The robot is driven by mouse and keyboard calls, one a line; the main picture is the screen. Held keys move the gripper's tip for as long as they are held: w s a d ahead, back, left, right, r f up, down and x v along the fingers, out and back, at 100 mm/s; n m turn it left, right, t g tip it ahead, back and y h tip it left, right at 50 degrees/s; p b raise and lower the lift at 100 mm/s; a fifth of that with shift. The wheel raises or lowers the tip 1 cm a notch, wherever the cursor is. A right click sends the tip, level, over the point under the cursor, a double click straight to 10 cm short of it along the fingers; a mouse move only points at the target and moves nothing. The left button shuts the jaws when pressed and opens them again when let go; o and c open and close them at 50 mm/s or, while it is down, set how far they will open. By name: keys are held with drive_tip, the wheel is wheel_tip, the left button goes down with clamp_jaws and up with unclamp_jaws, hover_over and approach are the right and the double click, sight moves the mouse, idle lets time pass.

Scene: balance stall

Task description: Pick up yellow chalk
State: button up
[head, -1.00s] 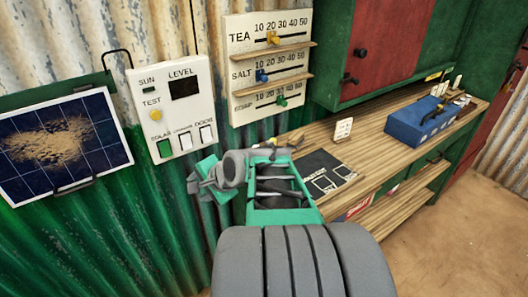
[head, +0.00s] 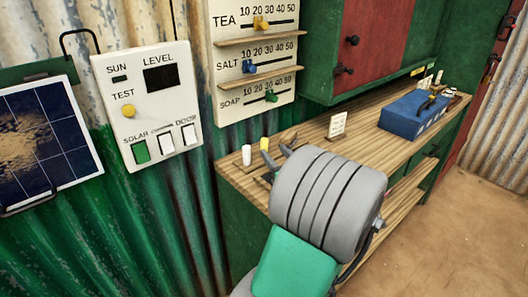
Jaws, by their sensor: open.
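A small yellow piece, which looks like the yellow chalk (head: 264,144), stands upright at the back left of the wooden counter (head: 312,140). A white piece (head: 246,155), likely white chalk, stands just left of it. My gripper (head: 277,155) is open, its grey fingertips showing just in front and to the right of the yellow piece. I see nothing between the fingers. Whether a finger touches the yellow piece cannot be told. My own arm hides much of the gripper and the counter's near left part.
A small white card (head: 338,124) stands on the counter to the right. A blue box (head: 416,117) sits farther right. A green and red cabinet (head: 372,50) and a slider board (head: 256,55) hang above. A switch panel (head: 150,105) is on the left wall.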

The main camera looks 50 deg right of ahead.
sight(266, 143)
drive_tip(key=x, duration=0.6)
drive_tip(key=shift+w, duration=0.1)
drive_tip(key=shift+r, duration=0.1)
clamp_jaws()
idle(0.3)
